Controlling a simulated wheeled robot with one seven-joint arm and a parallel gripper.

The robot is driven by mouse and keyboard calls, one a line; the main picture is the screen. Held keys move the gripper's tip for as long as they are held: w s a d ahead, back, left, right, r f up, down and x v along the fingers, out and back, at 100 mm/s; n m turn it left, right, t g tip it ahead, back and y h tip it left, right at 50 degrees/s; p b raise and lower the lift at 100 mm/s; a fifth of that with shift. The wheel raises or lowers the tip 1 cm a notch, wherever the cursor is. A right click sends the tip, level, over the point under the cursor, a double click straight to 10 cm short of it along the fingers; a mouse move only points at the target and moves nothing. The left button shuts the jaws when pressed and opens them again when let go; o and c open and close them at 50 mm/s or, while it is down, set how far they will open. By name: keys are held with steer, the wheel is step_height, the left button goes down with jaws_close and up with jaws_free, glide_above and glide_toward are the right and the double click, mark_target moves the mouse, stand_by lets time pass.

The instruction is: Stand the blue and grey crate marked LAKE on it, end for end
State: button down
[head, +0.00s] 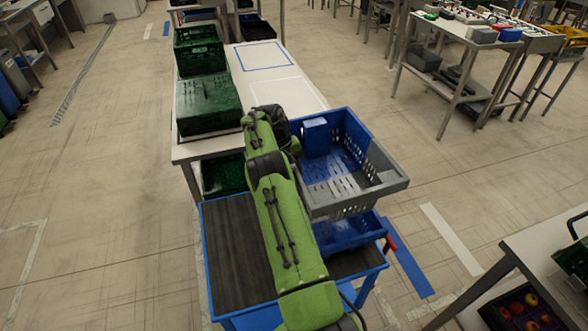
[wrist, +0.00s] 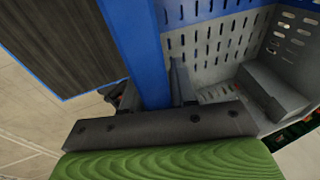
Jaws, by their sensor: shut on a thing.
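A blue and grey crate (head: 385,181) is held in the air, its blue end at the left and back and its grey end at the right front. No LAKE mark is readable. Another blue crate (head: 352,238) sits below it on the cart, partly covered by it. My gripper (wrist: 153,92) is shut on the blue wall of the held crate, one finger on each side of it. In the head view my arm hides the fingers. The held crate's slotted grey inside (wrist: 215,60) fills the upper right of the wrist view.
The cart (head: 236,250) has a dark ribbed top with free room at the left. A white table (head: 305,92) behind bears green crates (head: 208,100) at its left and has blue and white outlined areas that are empty. A red handle (head: 390,243) is at the cart's right.

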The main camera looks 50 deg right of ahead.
step_height(320, 180, down, 10)
steer(key=b, duration=0.7)
steer(key=shift+r, duration=0.2)
steer(key=c, duration=1.1)
jaws_free()
steer(key=shift+r, duration=0.1)
steer(key=o, duration=0.3)
steer(key=p+v, duration=0.6)
steer(key=v, duration=0.6)
